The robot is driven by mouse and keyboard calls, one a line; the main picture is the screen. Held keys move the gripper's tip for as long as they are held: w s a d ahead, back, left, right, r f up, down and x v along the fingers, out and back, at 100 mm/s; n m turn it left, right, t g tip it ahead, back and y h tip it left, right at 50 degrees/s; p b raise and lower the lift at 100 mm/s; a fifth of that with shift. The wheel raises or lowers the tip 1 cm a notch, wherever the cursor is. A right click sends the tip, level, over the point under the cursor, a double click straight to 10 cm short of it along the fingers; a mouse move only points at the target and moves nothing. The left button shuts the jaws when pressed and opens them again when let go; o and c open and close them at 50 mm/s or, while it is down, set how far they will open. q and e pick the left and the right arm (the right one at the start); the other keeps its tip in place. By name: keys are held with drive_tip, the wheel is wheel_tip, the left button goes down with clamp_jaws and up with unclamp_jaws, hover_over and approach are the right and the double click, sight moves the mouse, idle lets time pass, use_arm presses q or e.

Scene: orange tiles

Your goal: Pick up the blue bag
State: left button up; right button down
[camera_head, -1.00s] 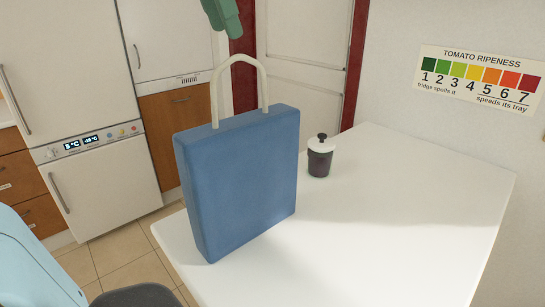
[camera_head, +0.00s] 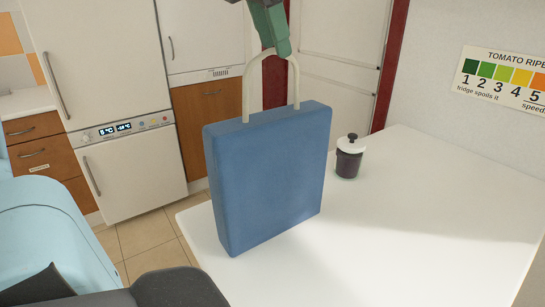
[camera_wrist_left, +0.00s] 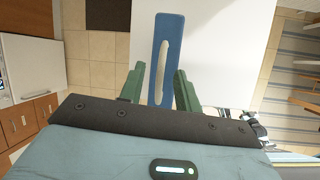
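The blue bag (camera_head: 268,180) stands upright on the white table (camera_head: 400,215), near its left edge. Its cream loop handle (camera_head: 247,92) rises from the top. My left gripper (camera_head: 281,47), with green fingers, is at the top of the handle in the head view. In the left wrist view its fingers (camera_wrist_left: 158,88) are spread apart, with the bag (camera_wrist_left: 166,30) and its handle (camera_wrist_left: 161,65) between them. A gap shows between the fingers and the handle. My right gripper is not in view.
A dark jar with a white lid (camera_head: 349,157) stands on the table just right of the bag. The table's right side is clear. A white fridge (camera_head: 105,90) and wooden drawers (camera_head: 40,150) stand behind at the left.

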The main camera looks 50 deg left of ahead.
use_arm(q)
drive_tip(key=x, duration=0.3)
drive_tip(key=shift+w+f, duration=0.15)
drive_tip(key=shift+f, duration=0.05)
drive_tip(key=shift+d, duration=0.1)
clamp_jaws()
